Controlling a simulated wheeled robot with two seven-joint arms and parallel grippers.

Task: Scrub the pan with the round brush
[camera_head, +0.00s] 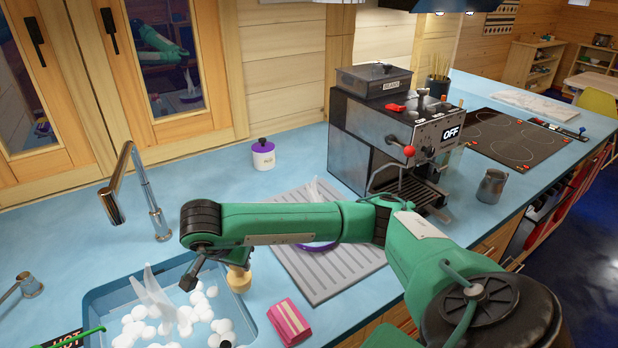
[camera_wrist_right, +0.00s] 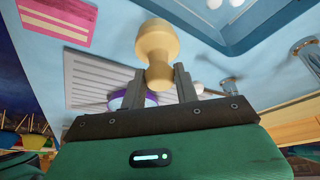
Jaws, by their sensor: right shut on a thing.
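My right gripper (camera_wrist_right: 159,88) is shut on a pale wooden, knob-shaped piece (camera_wrist_right: 157,48), which looks like the round brush's handle. No bristles can be made out. In the head view the wooden piece (camera_head: 239,279) is at the right rim of the sink, beside my right wrist. No pan can be clearly made out. A purple-rimmed thing (camera_head: 318,247) lies on the grey ribbed drainer, mostly hidden behind my right forearm. Its purple rim also shows in the wrist view (camera_wrist_right: 150,99), behind the fingers. My left gripper is not in view.
The blue sink (camera_head: 97,297) holds white foam balls and a pale pointed shape, under a bent tap (camera_head: 118,190). A pink striped sponge (camera_head: 290,322) lies right of it, before the drainer (camera_head: 352,272). A coffee machine (camera_head: 395,130) stands behind. The counter around the purple-lidded jar (camera_head: 263,157) is clear.

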